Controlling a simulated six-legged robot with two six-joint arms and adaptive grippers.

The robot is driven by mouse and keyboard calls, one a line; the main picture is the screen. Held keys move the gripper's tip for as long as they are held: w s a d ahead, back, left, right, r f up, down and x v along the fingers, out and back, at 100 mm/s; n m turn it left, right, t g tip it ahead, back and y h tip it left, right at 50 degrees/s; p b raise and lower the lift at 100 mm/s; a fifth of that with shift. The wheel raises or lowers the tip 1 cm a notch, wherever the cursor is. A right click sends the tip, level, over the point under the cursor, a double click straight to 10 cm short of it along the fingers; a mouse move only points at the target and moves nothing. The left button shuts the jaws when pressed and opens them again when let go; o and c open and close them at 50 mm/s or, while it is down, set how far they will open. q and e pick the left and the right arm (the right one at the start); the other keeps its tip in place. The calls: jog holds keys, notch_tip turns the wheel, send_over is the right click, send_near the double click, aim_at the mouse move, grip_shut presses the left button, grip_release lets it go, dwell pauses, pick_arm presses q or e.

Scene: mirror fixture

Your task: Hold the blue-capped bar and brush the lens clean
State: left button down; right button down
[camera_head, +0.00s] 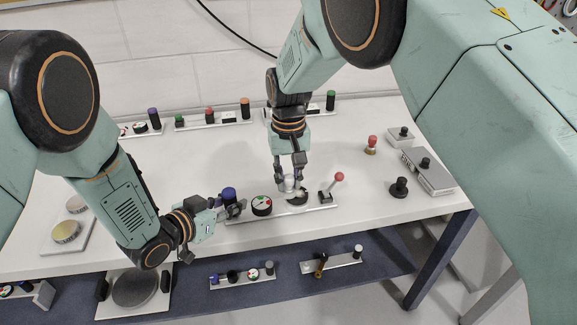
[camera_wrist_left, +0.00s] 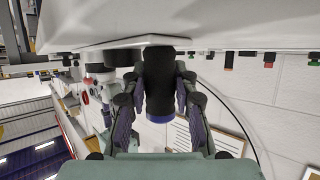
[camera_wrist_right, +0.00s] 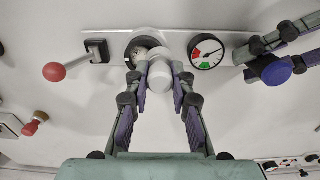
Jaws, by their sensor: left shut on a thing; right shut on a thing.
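The blue-capped bar (camera_head: 229,194) stands upright at the left end of a white fixture plate (camera_head: 325,207). My left gripper (camera_head: 224,207) is shut on it from the left. In the left wrist view, the dark bar (camera_wrist_left: 160,85) sits between both fingers, its blue cap at the lower end of the picture. My right gripper (camera_head: 290,178) points down and is shut on a white, round-topped brush (camera_wrist_right: 159,77). The brush is over the dark-rimmed lens (camera_wrist_right: 134,46) and hides part of it. I cannot tell whether the bristles touch the lens.
On the same plate, a red-green gauge (camera_head: 262,205) sits between bar and lens, and a red-knobbed lever (camera_head: 338,177) stands right of the lens. A red-topped stamp-like piece (camera_head: 371,145) and a black knob (camera_head: 399,187) stand further right. More fixtures line the back edge. The table's middle is clear.

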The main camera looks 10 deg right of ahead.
jog(key=d, duration=0.4)
jog(key=shift+a+f, duration=0.1)
jog(key=shift+a, duration=1.85)
jog(key=shift+a+r, duration=0.1)
jog(key=shift+r, duration=4.05)
pick_arm(q)
jog(key=c, duration=1)
grip_release()
jog(key=v, duration=1.2)
